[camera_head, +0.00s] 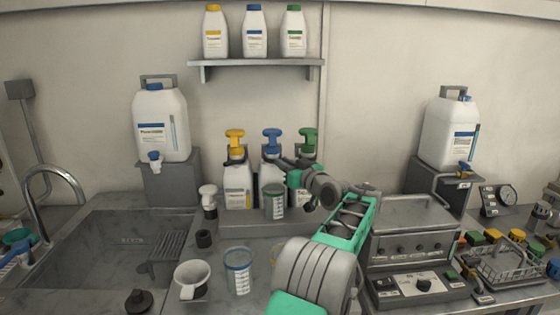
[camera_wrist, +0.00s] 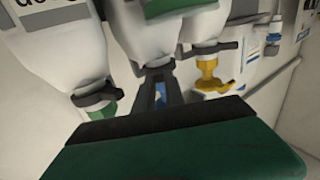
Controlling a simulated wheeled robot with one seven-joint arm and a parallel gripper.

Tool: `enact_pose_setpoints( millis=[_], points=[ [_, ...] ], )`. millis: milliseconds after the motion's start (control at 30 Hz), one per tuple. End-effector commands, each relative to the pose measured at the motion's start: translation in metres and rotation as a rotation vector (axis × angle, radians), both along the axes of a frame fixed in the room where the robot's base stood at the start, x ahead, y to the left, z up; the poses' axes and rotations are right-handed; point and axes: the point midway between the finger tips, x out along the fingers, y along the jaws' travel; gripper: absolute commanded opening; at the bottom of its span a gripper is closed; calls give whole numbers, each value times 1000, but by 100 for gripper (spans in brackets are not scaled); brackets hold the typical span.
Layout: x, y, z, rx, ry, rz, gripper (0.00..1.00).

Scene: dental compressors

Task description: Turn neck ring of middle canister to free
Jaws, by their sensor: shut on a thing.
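The middle canister (camera_head: 267,181) is white with a blue pump head (camera_head: 272,138). It stands between a yellow-pump canister (camera_head: 238,186) and a green-pump canister (camera_head: 304,185). My gripper (camera_head: 283,164) reaches in from the right at the height of the middle canister's neck and partly covers it. In the wrist view, the picture is upside down and the middle canister (camera_wrist: 150,40) hangs above my gripper (camera_wrist: 160,90). The fingers are shut at its dark neck ring (camera_wrist: 156,70), with a little blue of the pump between them. The ring's exact turn cannot be told.
A white-topped bottle (camera_head: 208,199), a beaker (camera_head: 239,270) and a white cup (camera_head: 192,279) stand to the left. A grey control unit (camera_head: 411,240) is at the right.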

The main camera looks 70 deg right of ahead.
Motion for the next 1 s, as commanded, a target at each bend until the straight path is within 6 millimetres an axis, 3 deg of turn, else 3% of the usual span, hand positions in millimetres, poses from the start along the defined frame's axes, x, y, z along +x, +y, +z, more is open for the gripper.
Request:
enact_pose_setpoints(
  millis=[367,900,933,1000],
  points=[
    [-4,-9,2,-1,-1,118,0],
    [-4,-9,1,0,-2,136,0],
    [-4,-9,1,-1,-1,136,17],
    [-4,-9,1,0,-2,136,23]
  ],
)
